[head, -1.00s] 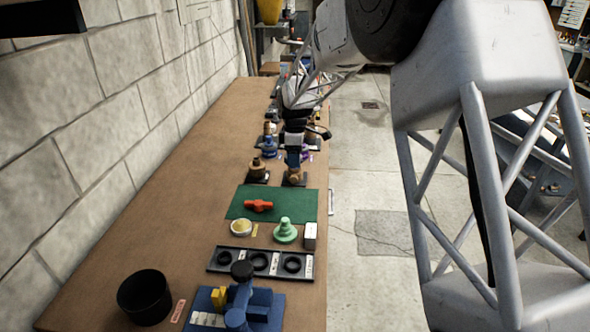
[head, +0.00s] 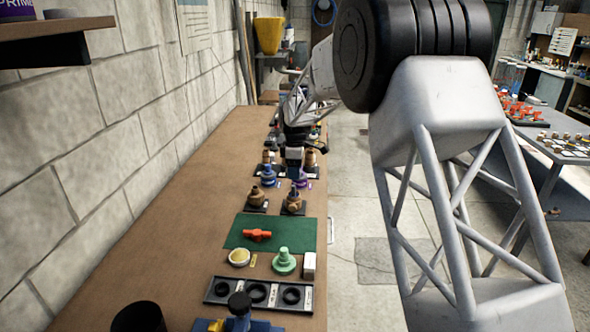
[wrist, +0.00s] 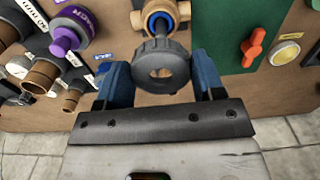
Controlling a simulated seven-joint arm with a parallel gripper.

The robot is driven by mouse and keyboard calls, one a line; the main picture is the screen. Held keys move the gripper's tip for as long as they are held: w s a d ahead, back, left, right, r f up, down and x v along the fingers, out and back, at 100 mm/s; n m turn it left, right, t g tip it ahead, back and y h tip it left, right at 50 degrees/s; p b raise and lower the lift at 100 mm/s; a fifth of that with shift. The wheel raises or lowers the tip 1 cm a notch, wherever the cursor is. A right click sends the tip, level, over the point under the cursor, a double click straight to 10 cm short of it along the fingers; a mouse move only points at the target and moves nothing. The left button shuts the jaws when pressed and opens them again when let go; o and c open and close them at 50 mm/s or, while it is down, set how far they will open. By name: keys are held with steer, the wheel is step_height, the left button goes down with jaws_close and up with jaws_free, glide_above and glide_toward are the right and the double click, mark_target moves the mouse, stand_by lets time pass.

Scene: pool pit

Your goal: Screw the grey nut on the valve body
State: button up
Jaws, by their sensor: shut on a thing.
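The grey nut (wrist: 180,72), a ridged ring with an open centre, sits between the blue fingers of my gripper (wrist: 161,84) in the wrist view. My gripper is shut on it. The valve body (wrist: 182,10), brass with a blue ring at its mouth, shows at the top edge of the wrist view, partly covered by the nut and cut off by the frame. In the head view my gripper (head: 293,160) hangs over the bench beyond the valve body (head: 292,207), which stands on a dark base. The nut cannot be made out there.
A purple-topped fitting (wrist: 66,38) and brown pipe ends (wrist: 42,75) lie left in the wrist view. An orange handle (head: 257,235) lies on a green mat (head: 300,233). A green fitting (head: 284,262) and black tray (head: 218,291) stand nearer. The wall (head: 90,170) borders the bench.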

mark_target(295, 196)
steer(key=shift+f, duration=0.15)
steer(key=shift+f, duration=1.6)
steer(key=shift+f, duration=2.65)
stand_by(3.6)
